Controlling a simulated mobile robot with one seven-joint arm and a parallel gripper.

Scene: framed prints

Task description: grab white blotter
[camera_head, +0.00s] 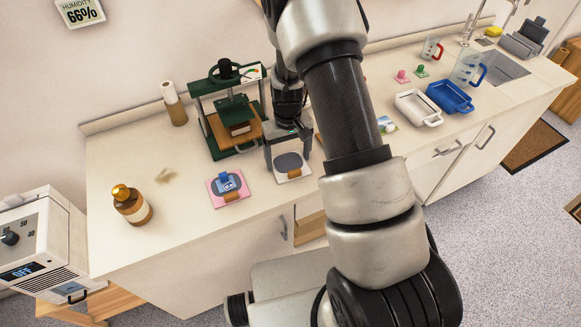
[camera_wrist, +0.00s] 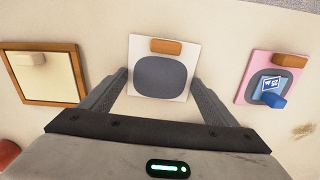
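The white blotter appears to be the white square piece with a dark grey rounded pad and an orange-brown block on one edge. It lies on the counter below my gripper in the head view (camera_head: 294,178). In the wrist view, the white blotter (camera_wrist: 137,48) sits centrally between and beyond my fingertips. My gripper (camera_wrist: 158,80) is open, with one finger toward each side of it and nothing held. In the head view my gripper (camera_head: 287,160) points down over the counter. I cannot tell how high the fingertips are above it.
A similar pink piece (camera_head: 214,199) with a blue-handled item lies to the left. A green press (camera_head: 202,97) stands behind. A brown bottle (camera_head: 132,206) is far left. A white tray (camera_head: 418,107) and blue tray (camera_head: 450,97) lie right. A wood-framed panel (camera_wrist: 42,75) shows in the wrist view.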

